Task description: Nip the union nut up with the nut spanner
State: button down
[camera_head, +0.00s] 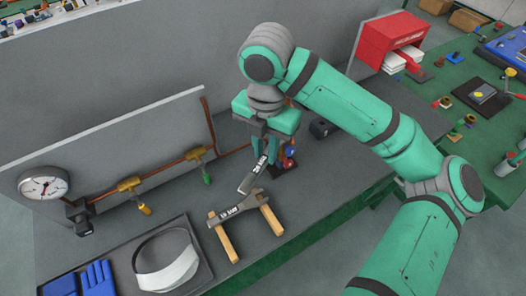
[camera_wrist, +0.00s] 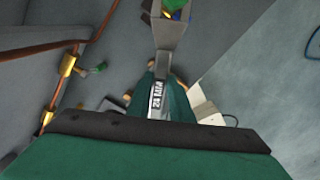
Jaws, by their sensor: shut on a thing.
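My gripper (camera_head: 266,143) is shut on a grey spanner (camera_head: 252,178), which hangs down at a slant above the bench. A copper pipe (camera_head: 167,166) runs along the back panel, with a brass fitting (camera_head: 129,185) and a second brass fitting (camera_head: 196,153) that has a green handle. I cannot tell which part is the union nut. The spanner is apart from both fittings.
A second spanner (camera_head: 238,207) lies across a rack with wooden pegs (camera_head: 271,220) below my gripper. A gauge (camera_head: 44,183) stands at the pipe's left end. A tray (camera_head: 207,272) holds a face shield (camera_head: 167,262).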

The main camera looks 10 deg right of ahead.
jog(key=shift+w+d, duration=0.15)
jog(key=shift+w, duration=0.1)
dwell(0.4)
jog(key=shift+w+a+m, duration=0.75)
jog(key=shift+w+m, duration=0.15)
jog(key=shift+m, duration=0.4)
jog(key=shift+w+a+m, duration=0.7)
jog(key=shift+w+m, duration=0.15)
jog(key=shift+m, duration=0.45)
jog(key=shift+w, duration=0.1)
jog(key=shift+w+a+m, duration=0.35)
jog(key=shift+w+m, duration=0.35)
jog(key=shift+m, duration=0.2)
jog(key=shift+n, duration=0.4)
jog(key=shift+s+a, duration=0.25)
jog(key=shift+a, duration=0.65)
jog(key=shift+s+a, duration=0.2)
jog(key=shift+a, duration=0.65)
jog(key=shift+s+a, duration=0.25)
jog(key=shift+a, duration=0.65)
